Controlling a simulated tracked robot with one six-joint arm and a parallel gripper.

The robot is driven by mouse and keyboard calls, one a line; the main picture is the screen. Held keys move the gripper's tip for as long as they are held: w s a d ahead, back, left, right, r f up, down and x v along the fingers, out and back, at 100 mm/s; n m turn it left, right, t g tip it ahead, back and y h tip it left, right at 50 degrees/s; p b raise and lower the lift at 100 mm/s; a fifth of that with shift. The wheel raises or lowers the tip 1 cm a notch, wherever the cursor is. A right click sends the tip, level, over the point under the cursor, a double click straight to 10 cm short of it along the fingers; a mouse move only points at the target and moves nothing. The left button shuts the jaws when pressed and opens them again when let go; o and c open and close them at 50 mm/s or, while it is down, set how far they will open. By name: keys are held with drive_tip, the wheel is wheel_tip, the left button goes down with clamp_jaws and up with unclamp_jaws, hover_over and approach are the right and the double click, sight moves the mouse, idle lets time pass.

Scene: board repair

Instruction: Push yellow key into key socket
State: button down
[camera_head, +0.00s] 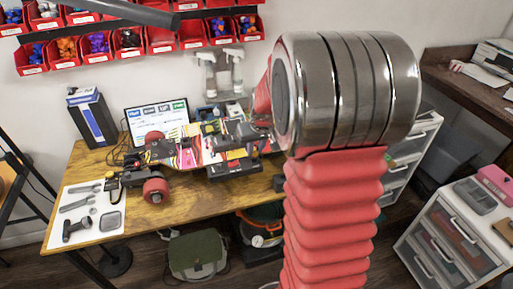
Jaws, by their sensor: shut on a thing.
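My red ribbed arm with its large metal joint fills the right middle of the view. A further red part of my arm shows at the joint's left edge, above the board. I cannot pick out the yellow key or the key socket. The colourful skateboard (192,150) with dark red wheels (155,190) lies across the wooden workbench (150,240). Its right end is hidden behind my arm.
A white mat (108,233) with grey tools lies at the bench's left front. A monitor (157,116), a dark box (92,118) and spray bottles (231,72) stand behind the board. Red bins (96,58) line the wall. Drawer units (452,240) stand at right.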

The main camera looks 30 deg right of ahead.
sight(255, 154)
drive_tip(key=shift+f, duration=1.65)
idle(3.0)
drive_tip(key=c, duration=1.3)
unclamp_jaws()
drive_tip(key=shift+o, duration=0.2)
drive_tip(key=shift+r, duration=1.6)
